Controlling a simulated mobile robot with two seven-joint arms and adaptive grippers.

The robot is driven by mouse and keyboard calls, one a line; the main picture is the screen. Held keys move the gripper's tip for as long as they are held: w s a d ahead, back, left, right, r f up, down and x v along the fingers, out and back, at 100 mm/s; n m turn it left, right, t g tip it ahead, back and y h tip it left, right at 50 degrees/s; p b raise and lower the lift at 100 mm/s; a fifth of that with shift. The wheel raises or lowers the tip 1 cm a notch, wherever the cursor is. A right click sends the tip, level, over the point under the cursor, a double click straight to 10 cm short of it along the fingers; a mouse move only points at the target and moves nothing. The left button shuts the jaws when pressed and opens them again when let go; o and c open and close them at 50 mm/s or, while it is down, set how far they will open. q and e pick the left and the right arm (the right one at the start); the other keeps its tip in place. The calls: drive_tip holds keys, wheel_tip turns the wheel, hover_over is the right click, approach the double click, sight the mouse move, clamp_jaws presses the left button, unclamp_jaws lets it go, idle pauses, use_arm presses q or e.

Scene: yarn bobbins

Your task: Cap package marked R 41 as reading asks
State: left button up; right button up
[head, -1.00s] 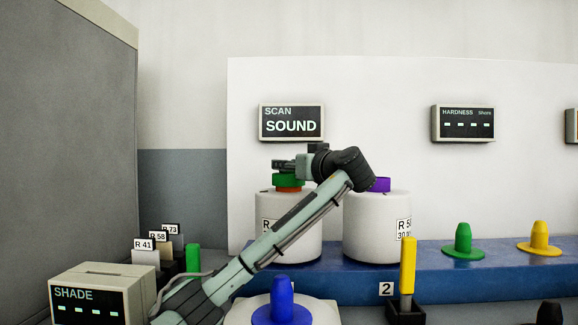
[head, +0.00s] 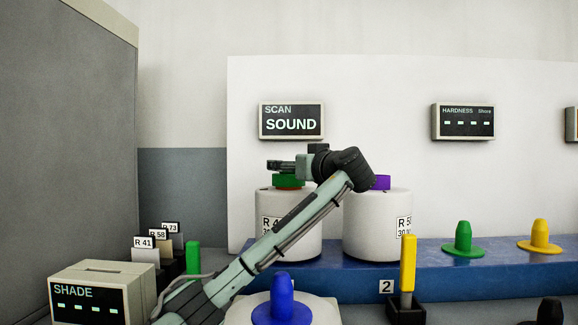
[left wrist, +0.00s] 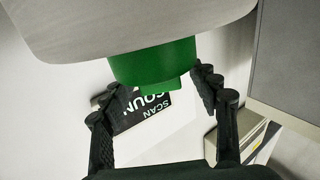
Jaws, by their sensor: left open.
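The package whose label begins "R 4" (head: 290,240) is a white cylinder at the left end of the blue shelf; my arm hides part of its label. A green cap (head: 288,183) sits on its top. The package (left wrist: 150,25) and green cap (left wrist: 155,65) also show in the left wrist view, inverted. My left gripper (head: 281,165) is just above the cap. In the left wrist view its fingers (left wrist: 158,92) are spread, one on each side of the cap's narrow end, with gaps. The scan screen (head: 291,122) behind reads "SOUND". My right gripper is out of view.
A second package (head: 375,230) with a purple piece (head: 381,182) stands close on the right. Green (head: 463,240) and yellow (head: 539,238) caps stand farther right. A blue cap (head: 282,305) is in front. The SHADE box (head: 100,290) and labelled cards (head: 145,255) are at left.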

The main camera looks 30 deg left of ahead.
use_arm(q)
drive_tip(key=shift+r, duration=0.1)
wheel_tip(320, 180, up, 10)
drive_tip(key=shift+f, duration=0.1)
idle(0.3)
idle(0.4)
